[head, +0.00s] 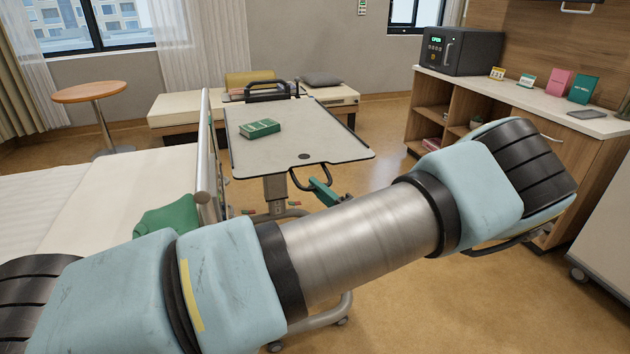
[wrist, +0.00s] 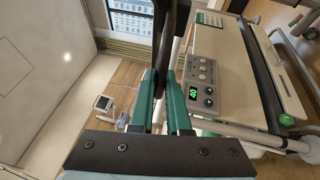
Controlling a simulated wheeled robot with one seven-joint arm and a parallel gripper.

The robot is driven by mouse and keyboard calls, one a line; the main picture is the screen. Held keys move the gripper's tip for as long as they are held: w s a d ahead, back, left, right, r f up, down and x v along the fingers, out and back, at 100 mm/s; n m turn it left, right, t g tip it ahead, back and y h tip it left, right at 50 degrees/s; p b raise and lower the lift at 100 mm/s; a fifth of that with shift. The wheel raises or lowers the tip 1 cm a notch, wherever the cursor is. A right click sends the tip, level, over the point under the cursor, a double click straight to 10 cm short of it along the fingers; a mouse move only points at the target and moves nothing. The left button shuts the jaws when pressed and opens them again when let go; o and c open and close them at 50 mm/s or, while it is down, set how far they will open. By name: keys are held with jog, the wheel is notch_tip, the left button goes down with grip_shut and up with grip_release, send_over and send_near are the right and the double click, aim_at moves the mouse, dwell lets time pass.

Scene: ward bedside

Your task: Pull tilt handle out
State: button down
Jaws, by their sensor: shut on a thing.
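The tilt handle (head: 292,178) is a thin dark loop under the near edge of the overbed table (head: 330,154). My gripper (head: 316,184), with green fingers, is at the right part of this loop and is shut on it. In the wrist view my gripper (wrist: 160,82) shows its two green fingers with a dark bar, the tilt handle (wrist: 164,50), between them. The exact contact is hard to make out in the head view. The tabletop looks about level.
A wooden cabinet (head: 430,100) is on the right. A grey control panel (wrist: 200,80) is close to my fingers in the wrist view. Floor is free between table and cabinet.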

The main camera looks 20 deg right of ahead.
jog(key=c, duration=0.9)
grip_release()
jog(key=shift+s, duration=0.15)
jog(key=b+v, duration=0.1)
jog(key=v, duration=1)
jog(key=shift+a+b, duration=0.1)
jog(key=shift+b, duration=0.3)
